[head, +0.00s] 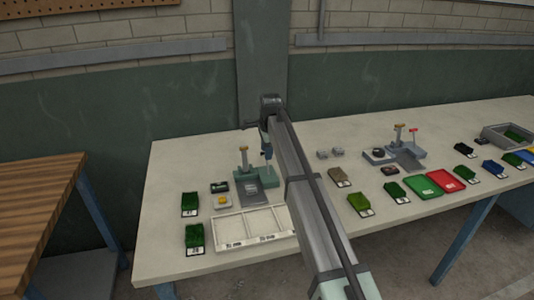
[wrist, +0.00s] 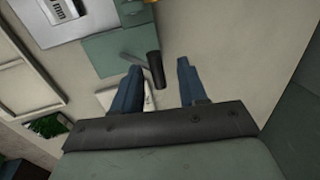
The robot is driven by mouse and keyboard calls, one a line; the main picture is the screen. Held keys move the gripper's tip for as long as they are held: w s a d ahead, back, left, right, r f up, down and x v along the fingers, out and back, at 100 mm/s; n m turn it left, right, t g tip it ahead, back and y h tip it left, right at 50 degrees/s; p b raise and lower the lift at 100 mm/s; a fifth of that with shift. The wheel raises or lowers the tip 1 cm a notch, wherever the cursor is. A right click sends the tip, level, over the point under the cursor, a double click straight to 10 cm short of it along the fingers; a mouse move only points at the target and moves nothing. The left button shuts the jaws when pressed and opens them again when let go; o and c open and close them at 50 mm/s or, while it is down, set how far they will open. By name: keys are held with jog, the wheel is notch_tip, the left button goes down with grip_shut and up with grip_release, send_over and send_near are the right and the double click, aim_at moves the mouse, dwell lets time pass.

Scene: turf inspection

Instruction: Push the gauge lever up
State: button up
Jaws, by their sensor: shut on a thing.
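The gauge (head: 258,184) stands on the left half of the bench. It has a green-grey base and a post with an orange top (head: 243,150). In the wrist view its green base (wrist: 108,52) lies beyond the fingers. The gauge lever shows there as a dark cylindrical grip (wrist: 155,70) on a thin grey rod. My gripper (head: 266,154) is over the right side of the gauge. Its two blue fingers (wrist: 159,84) stand on either side of the lever grip and are shut on it. In the head view the lever is small and partly lost behind the gripper.
A white divided tray (head: 222,242) lies in front of the gauge. Green turf pieces (head: 190,204) lie to its left. A second gauge with a red-tipped lever (head: 413,131) stands to the right. A wall pillar (head: 262,60) rises behind the bench.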

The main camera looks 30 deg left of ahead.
notch_tip(320, 180, up, 12)
jog(key=s+d, duration=0.2)
dwell(0.6)
